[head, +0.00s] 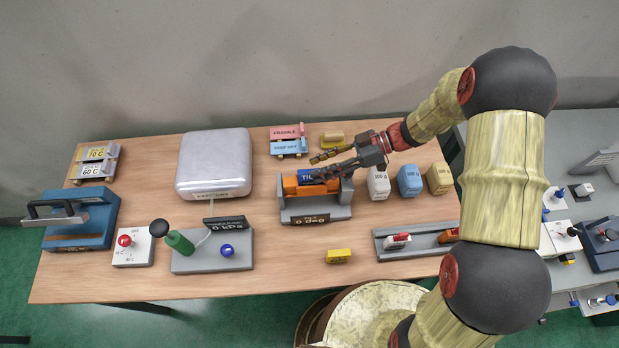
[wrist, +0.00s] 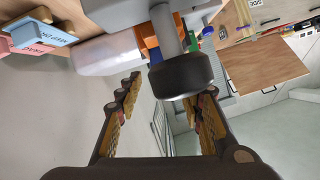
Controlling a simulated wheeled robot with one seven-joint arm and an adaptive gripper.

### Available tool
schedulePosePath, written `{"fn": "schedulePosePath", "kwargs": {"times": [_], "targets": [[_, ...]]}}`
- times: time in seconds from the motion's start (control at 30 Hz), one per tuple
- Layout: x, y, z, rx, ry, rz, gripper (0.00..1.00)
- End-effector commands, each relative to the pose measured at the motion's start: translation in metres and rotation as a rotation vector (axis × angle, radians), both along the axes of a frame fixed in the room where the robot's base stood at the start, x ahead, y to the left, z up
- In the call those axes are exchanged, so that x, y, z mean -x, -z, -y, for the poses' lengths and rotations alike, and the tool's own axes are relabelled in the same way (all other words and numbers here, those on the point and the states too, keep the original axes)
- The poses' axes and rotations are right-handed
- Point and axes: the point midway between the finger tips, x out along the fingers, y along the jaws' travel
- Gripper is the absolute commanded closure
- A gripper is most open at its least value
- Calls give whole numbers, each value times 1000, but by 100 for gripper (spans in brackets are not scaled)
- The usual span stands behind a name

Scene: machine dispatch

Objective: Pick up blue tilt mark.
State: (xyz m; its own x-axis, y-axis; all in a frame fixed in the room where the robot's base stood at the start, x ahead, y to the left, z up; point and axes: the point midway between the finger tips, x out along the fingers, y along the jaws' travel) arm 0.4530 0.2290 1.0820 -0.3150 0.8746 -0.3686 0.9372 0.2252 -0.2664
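The blue tilt mark (head: 314,177), with white lettering, lies on an orange block (head: 291,186) in a grey cradle (head: 338,206) whose front plate reads 0 deg. My gripper (head: 319,167) reaches in from the right, its fingers spread at and just above the blue mark. In the wrist view my gripper (wrist: 166,95) is open. I cannot tell whether a finger touches the mark.
Pink and light-blue marks (head: 288,147) and a yellow block (head: 332,139) stand behind the cradle. White, blue and tan blocks (head: 409,181) stand to its right. Bare table lies in front around a yellow block (head: 339,256).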

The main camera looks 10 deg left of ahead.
Motion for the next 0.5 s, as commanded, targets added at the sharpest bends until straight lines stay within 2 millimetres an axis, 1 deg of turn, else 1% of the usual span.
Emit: {"fn": "schedulePosePath", "kwargs": {"times": [0.1,0.2,0.4,0.5], "targets": [[6,6,-17,0,-3,-3,62],[9,10,-23,0,-1,-2,62],[9,10,-24,0,0,0,62],[9,10,-24,0,0,0,67]]}}
